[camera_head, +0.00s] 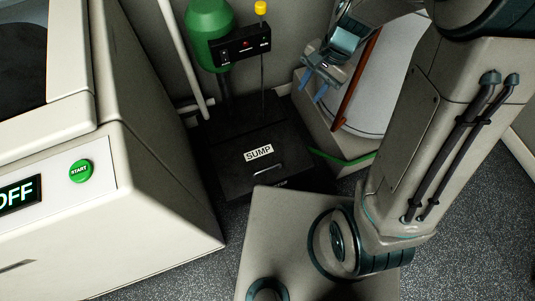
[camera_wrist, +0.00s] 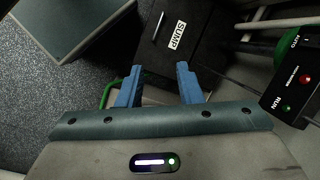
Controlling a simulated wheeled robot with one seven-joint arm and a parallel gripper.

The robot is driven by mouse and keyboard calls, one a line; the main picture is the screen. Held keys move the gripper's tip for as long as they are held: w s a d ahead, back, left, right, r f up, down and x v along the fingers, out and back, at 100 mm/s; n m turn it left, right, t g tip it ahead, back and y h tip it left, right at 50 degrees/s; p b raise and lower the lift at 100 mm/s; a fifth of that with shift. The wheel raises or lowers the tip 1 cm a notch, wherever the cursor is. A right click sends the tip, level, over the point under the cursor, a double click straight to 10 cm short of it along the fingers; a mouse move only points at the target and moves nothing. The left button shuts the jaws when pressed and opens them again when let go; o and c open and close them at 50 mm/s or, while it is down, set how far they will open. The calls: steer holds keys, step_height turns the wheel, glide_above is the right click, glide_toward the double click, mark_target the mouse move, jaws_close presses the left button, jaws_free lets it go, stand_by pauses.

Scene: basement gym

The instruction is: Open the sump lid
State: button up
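The black sump lid (camera_head: 240,172) lies flat and looks shut on the floor against the wall. It has a white SUMP label and a thin handle (camera_head: 268,168) near its front edge. In the wrist view the dark lid (camera_wrist: 205,55) shows beyond my fingers, with its label turned sideways. My gripper (camera_head: 312,88) is up and to the right of the lid in the head view, apart from it. Its two blue fingers (camera_wrist: 159,86) are spread, with nothing between them.
A green pump (camera_head: 208,25) with a black control box (camera_head: 240,48) and a yellow-topped rod (camera_head: 261,8) stands behind the lid. A white machine (camera_head: 165,190) with a START button is at left.

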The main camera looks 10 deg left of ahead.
steer(key=w+a+f+m+g+b, duration=0.15)
steer(key=f+b, duration=0.25)
steer(key=f, duration=0.5)
steer(key=w+a+f+m+b, duration=0.1)
steer(key=a+f+b, duration=0.2)
steer(key=f, duration=0.6)
steer(key=m+g+b, duration=0.1)
steer(key=m+b, duration=0.3)
steer(key=b, duration=1)
glide_above(266, 166)
steer(key=s, duration=0.2)
steer(key=f, duration=3.1)
steer(key=shift+s+d+f, duration=0.1)
steer(key=shift+s+d, duration=0.1)
steer(key=shift+d, duration=0.05)
jaws_close()
